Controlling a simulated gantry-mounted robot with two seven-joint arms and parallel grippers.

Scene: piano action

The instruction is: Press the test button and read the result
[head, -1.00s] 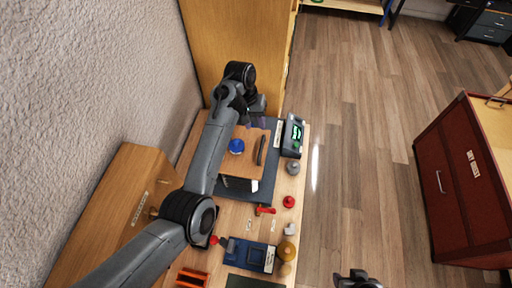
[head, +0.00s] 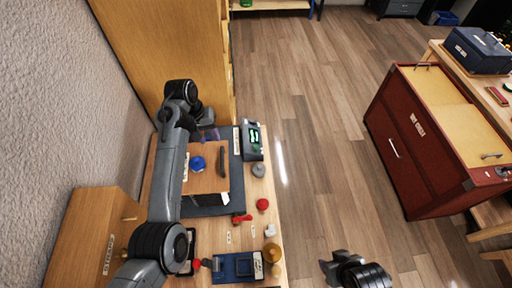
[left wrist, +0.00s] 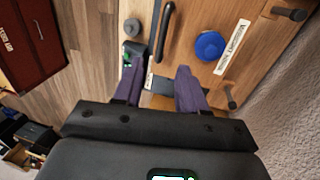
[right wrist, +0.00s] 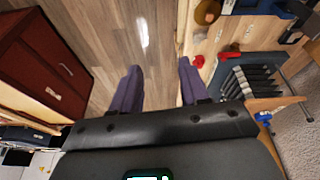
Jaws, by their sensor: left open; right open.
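A dark tester-like device (head: 252,140) with a green lit screen sits at the bench's right edge; its text is too small to read. I cannot make out for certain which part is the test button. A blue round knob (head: 198,163) sits on a wooden board (head: 208,182) beside a dark handle (head: 222,163). My left gripper (head: 207,134) is open and empty at the board's far end, left of the device. In the left wrist view the device (left wrist: 131,58) is partly hidden behind one finger. My right gripper (head: 342,263) is open and empty over the floor, right of the bench.
A grey knob (head: 258,170), a red knob (head: 262,205) and a blue box-like fixture (head: 236,266) are on the bench. A tall wooden cabinet (head: 165,50) stands behind. A red cabinet (head: 400,150) is at right, with clear floor (head: 310,130) between.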

